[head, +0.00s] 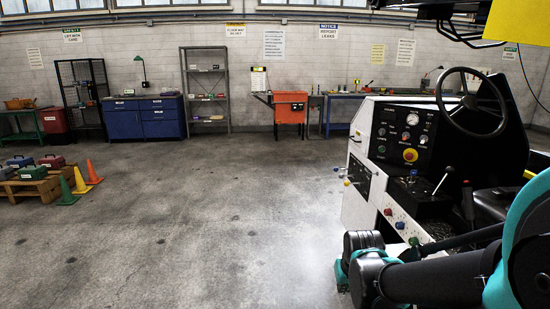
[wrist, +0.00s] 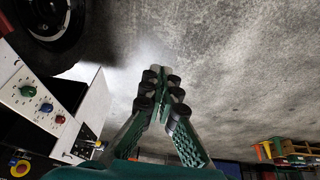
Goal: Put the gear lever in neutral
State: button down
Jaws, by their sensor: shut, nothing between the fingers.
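The belt loader (head: 358,205) stands at the right in the head view. A slim lever with a dark knob (head: 443,181) leans up to the right from its black console, below the steering wheel; it looks like the gear lever. A short blue-topped control (head: 413,174) stands left of it. Gear markings are too small to read. My gripper (wrist: 161,74) is shut and empty in the wrist view, with bare floor behind its fingertips. It is beside the loader, apart from the lever. The lever cannot be made out in the wrist view.
The dash has gauges and a yellow-ringed red button (head: 410,155). Coloured knobs (head: 400,225) line the loader's side; a tyre (wrist: 52,18) shows in the wrist view. Cones (head: 80,180) and a pallet (head: 32,187) stand far left. The middle floor is clear.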

aim_at(449, 170)
jog(key=z, duration=1.15)
